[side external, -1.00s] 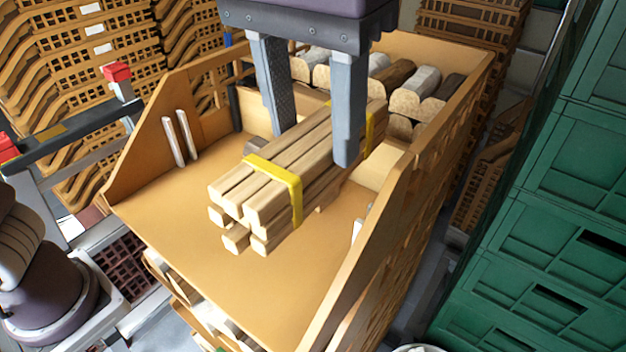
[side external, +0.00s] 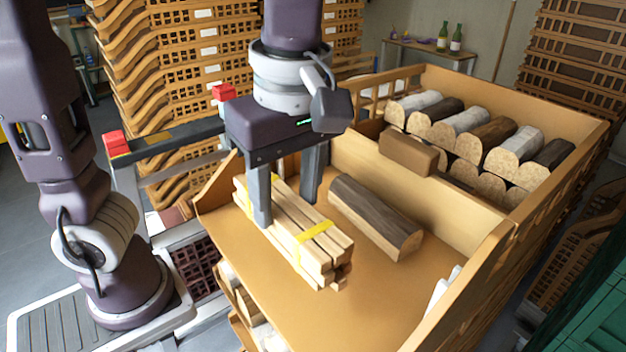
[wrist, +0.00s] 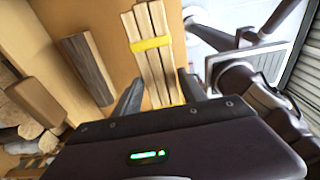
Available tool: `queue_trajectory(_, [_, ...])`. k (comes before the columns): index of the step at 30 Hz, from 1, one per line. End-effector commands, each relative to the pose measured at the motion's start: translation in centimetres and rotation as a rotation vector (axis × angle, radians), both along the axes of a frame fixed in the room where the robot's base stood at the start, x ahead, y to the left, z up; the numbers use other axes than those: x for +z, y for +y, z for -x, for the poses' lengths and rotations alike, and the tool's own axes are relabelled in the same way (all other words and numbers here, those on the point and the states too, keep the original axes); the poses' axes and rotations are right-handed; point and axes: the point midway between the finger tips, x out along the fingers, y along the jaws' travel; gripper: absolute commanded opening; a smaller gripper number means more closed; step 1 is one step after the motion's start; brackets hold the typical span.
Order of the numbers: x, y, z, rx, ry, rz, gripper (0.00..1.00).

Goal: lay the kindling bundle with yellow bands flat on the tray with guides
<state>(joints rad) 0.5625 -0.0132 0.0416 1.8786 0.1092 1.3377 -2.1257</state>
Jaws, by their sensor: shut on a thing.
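The kindling bundle with yellow bands (side external: 290,222) is a stack of pale squared sticks. It lies level over the tan tray floor (side external: 375,300), close to the tray's left side; I cannot tell whether its underside touches the floor. My gripper (side external: 287,208) points down with one finger on each side of the bundle, shut on it. The wrist view shows the bundle (wrist: 154,70) between the fingers (wrist: 158,88), with one yellow band beyond them and another near the gripper body. White guides (side external: 440,288) show at the tray's right wall; those on the opposite side are hidden.
A dark-barked split log (side external: 375,212) lies on the tray to the bundle's right. A brown block (side external: 408,151) sits on the divider. Several logs (side external: 490,135) fill the compartment behind. The tray's front right is clear.

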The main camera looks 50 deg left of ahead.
Motion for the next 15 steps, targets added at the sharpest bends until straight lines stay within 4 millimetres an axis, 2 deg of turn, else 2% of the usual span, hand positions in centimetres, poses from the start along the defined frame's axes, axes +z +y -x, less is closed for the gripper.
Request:
queue_trajectory(7, [-0.2, 0.0, 0.0, -0.002, 0.001, 0.000, 0.00])
queue_trajectory(15, [-3.9, 0.0, 0.0, -0.004, 0.003, -0.001, 0.00])
